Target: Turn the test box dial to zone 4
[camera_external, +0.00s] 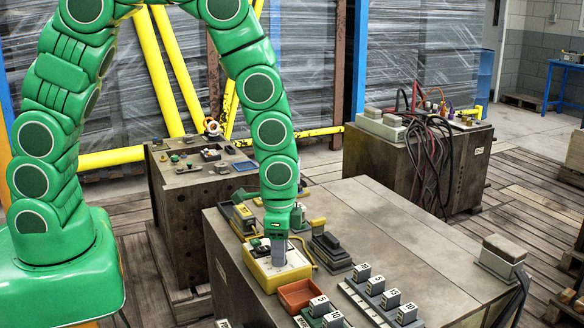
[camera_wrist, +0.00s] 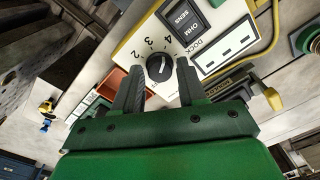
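The test box is pale with a yellow edge (camera_external: 268,275); in the wrist view its cream face (camera_wrist: 222,22) carries a rocker switch and white label strips. Its round dark dial (camera_wrist: 159,67) has the numbers 1 to 4 printed around it, with 4 (camera_wrist: 168,40) near the switch. A pale mark shows on the knob, but I cannot tell exactly which number it points to. My gripper (camera_wrist: 160,72) is open, pointing down at the box, with one finger on each side of the dial and small gaps visible. In the external view my gripper (camera_external: 278,262) hides the dial.
An orange-brown tray (camera_external: 300,295) sits close in front of the box. Numbered blocks (camera_external: 376,286) stand on a rack to the right, and a dark stepped block (camera_external: 330,250) is behind them. The bench top's right side (camera_external: 400,225) is mostly clear.

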